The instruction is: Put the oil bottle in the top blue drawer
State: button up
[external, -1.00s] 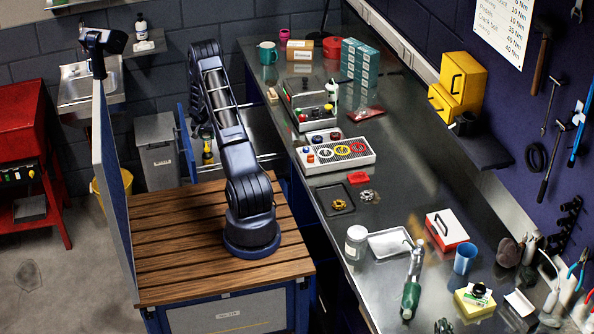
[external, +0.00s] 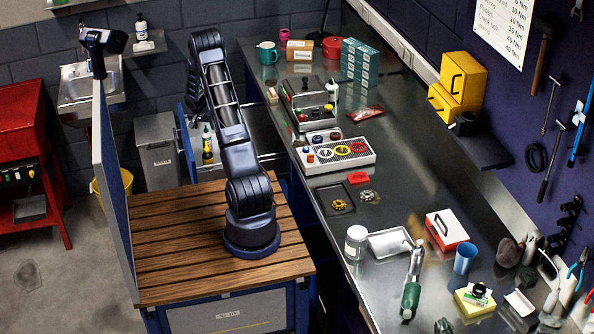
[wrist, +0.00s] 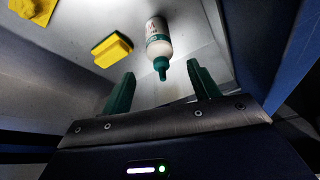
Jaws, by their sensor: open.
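The oil bottle, white with a green label and green cap, is inside the open blue drawer. In the wrist view the bottle (wrist: 157,38) is just beyond my fingertips, with its cap toward them. My gripper (wrist: 164,88) is open, its green fingers apart on either side below the cap, with nothing between them. The blue drawer front (external: 186,143) is pulled out to the left of the bench. My gripper is mostly hidden behind my arm there.
A yellow sponge (wrist: 112,49) and another yellow item (wrist: 34,9) lie in the drawer left of the bottle. Drawer walls stand close on both sides of my gripper. A grey bin (external: 157,150) stands left of the drawer. The bench top (external: 410,150) carries trays and tools.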

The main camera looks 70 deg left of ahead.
jog(key=shift+v, duration=2.05)
